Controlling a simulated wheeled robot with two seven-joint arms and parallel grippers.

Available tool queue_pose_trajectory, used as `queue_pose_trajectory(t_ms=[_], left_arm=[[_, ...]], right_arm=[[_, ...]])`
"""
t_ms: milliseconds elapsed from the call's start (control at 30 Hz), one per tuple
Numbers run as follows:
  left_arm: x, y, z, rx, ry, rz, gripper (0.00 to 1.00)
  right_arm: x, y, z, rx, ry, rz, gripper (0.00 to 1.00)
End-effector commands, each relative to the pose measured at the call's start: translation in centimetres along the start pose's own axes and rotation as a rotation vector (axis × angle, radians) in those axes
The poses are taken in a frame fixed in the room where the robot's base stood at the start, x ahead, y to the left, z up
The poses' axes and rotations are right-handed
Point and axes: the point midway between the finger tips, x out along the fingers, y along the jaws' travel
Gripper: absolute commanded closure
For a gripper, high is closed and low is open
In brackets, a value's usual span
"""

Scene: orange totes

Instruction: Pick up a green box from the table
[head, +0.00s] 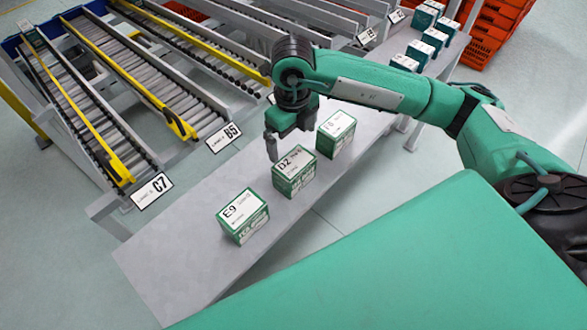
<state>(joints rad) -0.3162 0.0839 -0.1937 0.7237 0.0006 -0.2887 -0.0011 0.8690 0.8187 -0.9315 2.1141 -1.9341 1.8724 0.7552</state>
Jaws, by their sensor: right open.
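Green boxes with white labelled tops stand on the long grey table (165,262). The E9 box (243,216) is nearest the table's near left end. The D2 box (294,172) stands behind it to the right. A third green box (337,134) stands further along, its label partly unreadable. My right gripper (285,147) is open and empty, pointing down, beside the D2 box at its upper left in the picture. I cannot tell whether a finger touches that box. My left gripper is not in view.
Several more boxes (420,53) stand at the table's far right end. Roller lanes with yellow rails (125,70) and tags such as C7 (152,190) and B5 (223,137) border the table's far side. Orange totes (492,35) are stacked at the upper right. The table's near left end is clear.

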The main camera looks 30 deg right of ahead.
Motion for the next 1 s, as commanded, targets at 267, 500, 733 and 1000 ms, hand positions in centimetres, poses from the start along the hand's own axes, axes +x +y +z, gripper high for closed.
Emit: queue_pose_trajectory(t_ms=[267, 500, 733, 1000], left_arm=[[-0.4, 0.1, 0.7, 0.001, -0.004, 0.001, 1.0], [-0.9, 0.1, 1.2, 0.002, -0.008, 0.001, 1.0], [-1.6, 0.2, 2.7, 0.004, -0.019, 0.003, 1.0], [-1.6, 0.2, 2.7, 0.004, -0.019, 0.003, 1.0]], right_arm=[[4.6, 0.1, -0.1, -0.001, 0.002, 0.003, 0.0], [6.2, 0.2, -0.4, -0.002, 0.003, 0.003, 0.0], [9.6, 0.4, -0.8, -0.002, 0.002, 0.004, 0.0], [10.5, 0.4, -0.8, -0.003, -0.001, 0.003, 0.0]])
